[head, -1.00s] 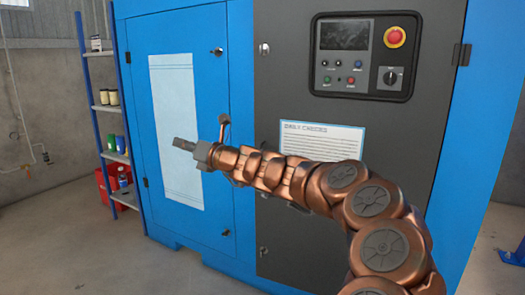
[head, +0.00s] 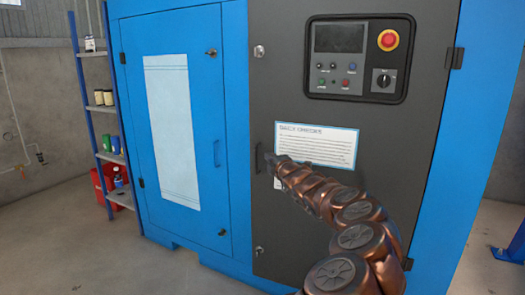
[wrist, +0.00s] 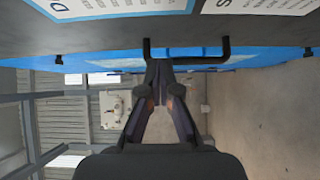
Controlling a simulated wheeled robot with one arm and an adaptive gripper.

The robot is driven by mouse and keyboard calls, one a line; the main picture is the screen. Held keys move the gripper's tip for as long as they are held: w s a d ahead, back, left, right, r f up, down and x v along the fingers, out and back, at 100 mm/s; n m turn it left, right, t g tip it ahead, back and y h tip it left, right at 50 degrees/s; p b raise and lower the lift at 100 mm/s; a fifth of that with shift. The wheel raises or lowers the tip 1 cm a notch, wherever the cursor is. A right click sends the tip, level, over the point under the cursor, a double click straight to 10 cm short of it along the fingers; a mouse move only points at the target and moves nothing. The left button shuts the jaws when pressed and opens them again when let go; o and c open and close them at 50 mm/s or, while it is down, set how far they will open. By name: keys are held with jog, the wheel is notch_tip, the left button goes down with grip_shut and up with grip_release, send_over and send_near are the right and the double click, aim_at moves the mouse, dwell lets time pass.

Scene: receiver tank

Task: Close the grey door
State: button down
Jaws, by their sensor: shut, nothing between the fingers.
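The grey door (head: 345,210) is the tall dark panel on the blue cabinet, hinged at its right edge. It looks flush or nearly flush with the cabinet front; a small gap cannot be ruled out. Its black bar handle (head: 259,158) is at the left edge and also shows in the wrist view (wrist: 205,60). My gripper (head: 272,158) is at the handle, just to its right in the head view. In the wrist view its fingertips (wrist: 160,66) are together and empty, overlapping the handle; I cannot tell if they touch it.
The closed-looking blue door (head: 210,100) is left of the grey one. The grey door carries a control panel (head: 320,90) with a red stop button (head: 388,40) and a check sheet (head: 330,147). A shelf rack (head: 112,158) stands at the left. Floor in front is clear.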

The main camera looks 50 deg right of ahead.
aim_at(259, 148)
jog(key=x, duration=0.5)
jog(key=shift+w+d, duration=0.1)
jog(key=shift+w, duration=0.15)
jog(key=shift+w+d, duration=0.1)
jog(key=shift+w, duration=0.4)
jog(key=shift+d, duration=0.1)
